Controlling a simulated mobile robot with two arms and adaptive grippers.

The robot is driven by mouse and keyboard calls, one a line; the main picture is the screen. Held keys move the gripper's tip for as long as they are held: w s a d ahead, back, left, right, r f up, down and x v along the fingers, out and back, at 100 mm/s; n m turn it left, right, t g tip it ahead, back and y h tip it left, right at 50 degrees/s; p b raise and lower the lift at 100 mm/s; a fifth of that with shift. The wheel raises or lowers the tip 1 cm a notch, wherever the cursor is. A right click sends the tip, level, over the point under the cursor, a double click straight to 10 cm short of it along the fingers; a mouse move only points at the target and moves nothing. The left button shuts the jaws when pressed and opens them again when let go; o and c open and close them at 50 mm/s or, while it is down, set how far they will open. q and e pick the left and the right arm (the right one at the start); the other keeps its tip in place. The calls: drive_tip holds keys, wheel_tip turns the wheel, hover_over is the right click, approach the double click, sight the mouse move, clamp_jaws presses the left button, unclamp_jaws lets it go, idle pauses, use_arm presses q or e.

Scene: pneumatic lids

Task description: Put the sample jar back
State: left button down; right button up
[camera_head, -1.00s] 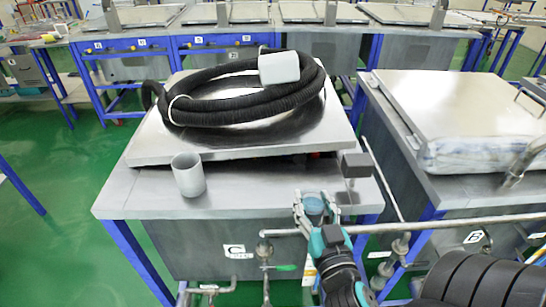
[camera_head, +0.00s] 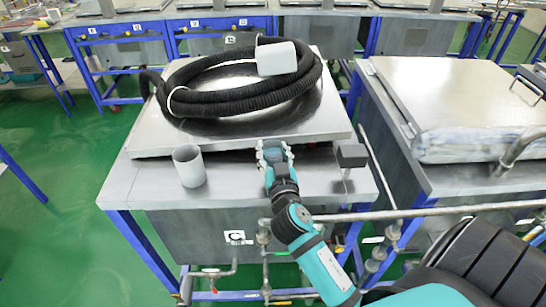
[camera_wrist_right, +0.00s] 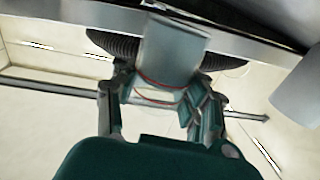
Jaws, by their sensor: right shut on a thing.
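My right gripper (camera_head: 274,153) is over the bench, at the front edge of the raised steel lid. It is shut on the sample jar (camera_wrist_right: 160,95), a clear jar with thin red rings in the right wrist view. The fingers (camera_wrist_right: 150,110) stand on both sides of the jar. In the head view the gripper mostly hides the jar. My left gripper is not in view.
A grey open cup (camera_head: 189,167) stands on the bench left of the gripper. A black coiled hose (camera_head: 200,100) with a pale box (camera_head: 276,58) lies on the steel lid (camera_head: 335,122). A dark block (camera_head: 351,155) stands at the right. A pipe (camera_head: 430,211) runs across the front.

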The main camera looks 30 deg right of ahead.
sight(273, 161)
drive_tip(key=shift+f, duration=1.75)
drive_tip(key=shift+f+b, duration=0.2)
drive_tip(key=shift+b, duration=0.1)
drive_tip(key=o, duration=1.2)
drive_tip(key=shift+r, duration=0.1)
drive_tip(key=shift+c, duration=0.2)
drive_tip(key=shift+r, duration=0.15)
